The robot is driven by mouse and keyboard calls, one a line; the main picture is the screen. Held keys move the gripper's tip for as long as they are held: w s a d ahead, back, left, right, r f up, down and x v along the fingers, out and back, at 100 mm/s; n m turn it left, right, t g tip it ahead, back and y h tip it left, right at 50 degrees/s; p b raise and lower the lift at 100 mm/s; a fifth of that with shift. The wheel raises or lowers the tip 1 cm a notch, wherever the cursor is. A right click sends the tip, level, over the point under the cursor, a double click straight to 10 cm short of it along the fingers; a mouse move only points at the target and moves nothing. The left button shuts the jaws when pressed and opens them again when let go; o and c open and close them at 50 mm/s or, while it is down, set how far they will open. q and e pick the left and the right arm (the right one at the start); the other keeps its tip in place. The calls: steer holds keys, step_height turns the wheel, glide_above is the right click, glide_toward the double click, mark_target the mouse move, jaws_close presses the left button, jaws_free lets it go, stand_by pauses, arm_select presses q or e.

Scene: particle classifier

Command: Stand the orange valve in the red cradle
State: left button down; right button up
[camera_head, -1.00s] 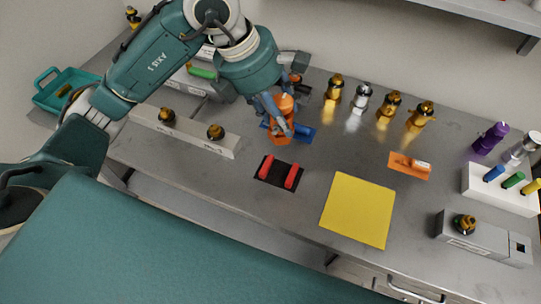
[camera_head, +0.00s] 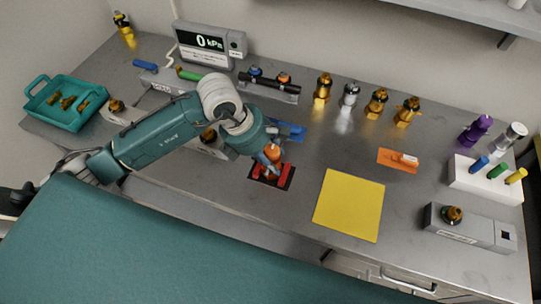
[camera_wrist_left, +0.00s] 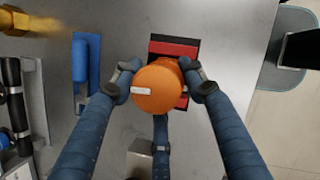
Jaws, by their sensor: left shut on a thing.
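The orange valve (camera_head: 273,152) is in my left gripper (camera_head: 271,160), directly over the red cradle (camera_head: 284,174). In the left wrist view the valve (camera_wrist_left: 158,87) shows its round top, with the gripper fingers (camera_wrist_left: 160,84) shut on both sides of it. The cradle (camera_wrist_left: 174,49) shows behind and beside the valve, its red bars on a black plate. The valve looks upright. Its lower end is hidden, so I cannot tell whether it touches the cradle. My right gripper is not in view.
A blue cradle (camera_head: 291,132) lies just behind, empty. A yellow mat (camera_head: 349,205) is to the right, and an orange cradle (camera_head: 398,160) beyond it. Several gold and silver valves stand along the back. A teal tray (camera_head: 67,122) is at the far left.

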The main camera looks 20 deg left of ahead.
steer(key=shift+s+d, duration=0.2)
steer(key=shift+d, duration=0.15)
arm_select(q)
steer(key=shift+f, duration=0.15)
steer(key=c, duration=1)
jaws_free()
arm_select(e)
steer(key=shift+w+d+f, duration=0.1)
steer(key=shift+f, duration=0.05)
arm_select(q)
steer(key=b+v, duration=0.1)
steer(key=v, duration=1.1)
steer(key=shift+d+b, duration=0.1)
steer(key=shift+b, duration=0.25)
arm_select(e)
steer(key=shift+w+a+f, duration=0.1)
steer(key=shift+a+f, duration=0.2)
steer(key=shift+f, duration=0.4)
arm_select(q)
steer(key=shift+s, duration=0.1)
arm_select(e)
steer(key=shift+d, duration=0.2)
